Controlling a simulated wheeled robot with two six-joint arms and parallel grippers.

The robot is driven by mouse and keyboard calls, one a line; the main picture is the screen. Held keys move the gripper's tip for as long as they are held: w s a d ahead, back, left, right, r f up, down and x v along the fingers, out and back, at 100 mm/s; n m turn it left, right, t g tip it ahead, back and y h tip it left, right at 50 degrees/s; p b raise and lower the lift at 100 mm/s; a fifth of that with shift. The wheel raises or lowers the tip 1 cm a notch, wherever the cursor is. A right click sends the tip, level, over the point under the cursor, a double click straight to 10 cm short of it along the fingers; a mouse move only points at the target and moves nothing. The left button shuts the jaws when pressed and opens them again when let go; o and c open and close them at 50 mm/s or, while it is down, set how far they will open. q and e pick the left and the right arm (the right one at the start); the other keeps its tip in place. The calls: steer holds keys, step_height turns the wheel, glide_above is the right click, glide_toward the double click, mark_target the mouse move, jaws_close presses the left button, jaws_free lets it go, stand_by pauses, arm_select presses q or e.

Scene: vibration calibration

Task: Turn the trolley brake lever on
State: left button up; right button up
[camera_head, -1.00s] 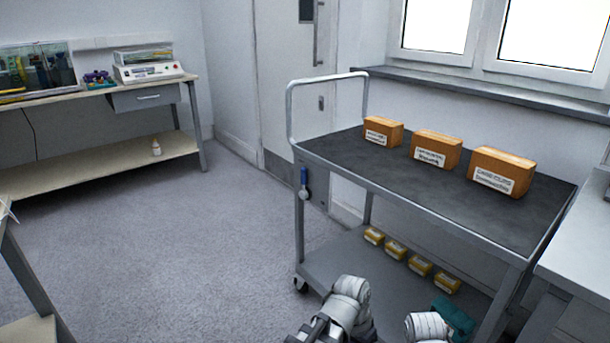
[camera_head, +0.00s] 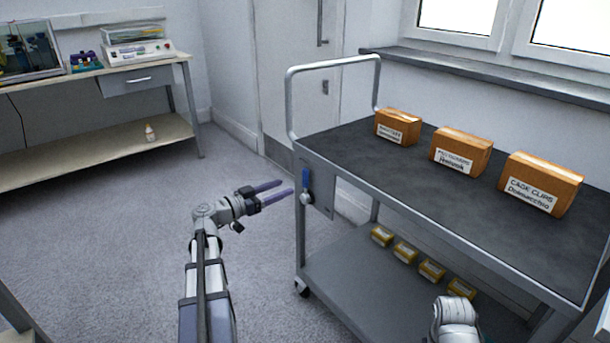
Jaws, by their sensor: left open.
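The trolley (camera_head: 345,242) stands at the right, with a dark top deck, a lower shelf and a grey push handle at its far left end. The blue brake lever (camera_head: 306,180) is on the trolley's near left corner post, pointing up from a pale round pivot. My left gripper (camera_head: 279,192) is open and empty, its two fingers pointing right at the lever. The fingertips show just left of the lever, with a small gap in the picture. Part of my right arm (camera_head: 455,318) shows at the bottom right; its gripper is out of view.
Three orange-brown labelled boxes (camera_head: 458,152) stand on the top deck. Several small yellow boxes (camera_head: 404,252) sit on the lower shelf. A bench (camera_head: 100,160) with equipment stands at the back left. The floor (camera_head: 130,240) between bench and trolley is clear.

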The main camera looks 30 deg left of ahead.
mark_target(303, 178)
arm_select(q)
steer(key=shift+x, duration=3.85)
steer(key=shift+a+r, duration=0.15)
steer(key=shift+c, duration=0.2)
jaws_close()
